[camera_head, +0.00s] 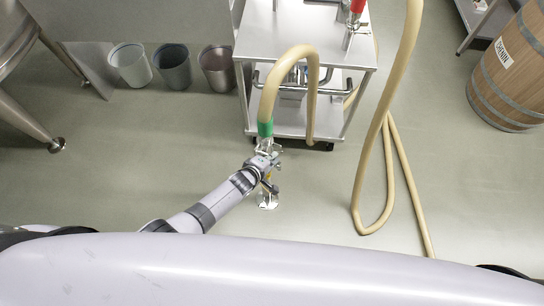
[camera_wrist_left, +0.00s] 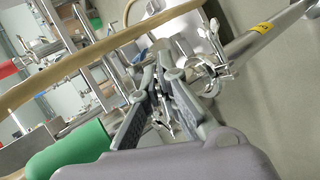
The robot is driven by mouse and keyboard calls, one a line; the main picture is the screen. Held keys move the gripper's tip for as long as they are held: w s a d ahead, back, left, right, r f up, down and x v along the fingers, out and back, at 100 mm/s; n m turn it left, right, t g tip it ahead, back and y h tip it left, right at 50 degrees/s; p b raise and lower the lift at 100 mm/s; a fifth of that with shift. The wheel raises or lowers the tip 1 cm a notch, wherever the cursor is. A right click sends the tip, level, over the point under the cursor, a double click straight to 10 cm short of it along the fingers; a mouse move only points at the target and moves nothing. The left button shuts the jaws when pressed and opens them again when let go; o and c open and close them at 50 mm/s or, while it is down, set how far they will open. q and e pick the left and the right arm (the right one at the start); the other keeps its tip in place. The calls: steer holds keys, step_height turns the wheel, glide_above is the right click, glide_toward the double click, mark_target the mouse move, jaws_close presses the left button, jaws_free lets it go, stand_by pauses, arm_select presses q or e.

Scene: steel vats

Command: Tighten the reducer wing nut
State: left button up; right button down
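My left gripper (camera_head: 265,162) is at the steel fittings just below the green hose end (camera_head: 265,128). In the left wrist view its dark fingers (camera_wrist_left: 160,76) converge, with small metal parts between and behind them. I cannot tell whether they grip anything. A steel clamp ring (camera_wrist_left: 215,78) with a pipe sits just right of the fingertips; the pipe bears a yellow label (camera_wrist_left: 260,28). The reducer wing nut is not clearly distinguishable among these parts. In the head view a steel fitting (camera_head: 267,200) shows below the gripper. My right gripper is not in view.
A steel cart (camera_head: 300,45) stands just beyond the gripper. The beige hose (camera_head: 384,120) loops down to the floor at right. Several bins (camera_head: 130,66) and a steel vat (camera_head: 15,40) are at left. A wooden barrel (camera_head: 505,80) is at right. Floor left of the arm is clear.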

arm_select(q)
steer(key=o, duration=0.5)
steer(key=shift+v, duration=6)
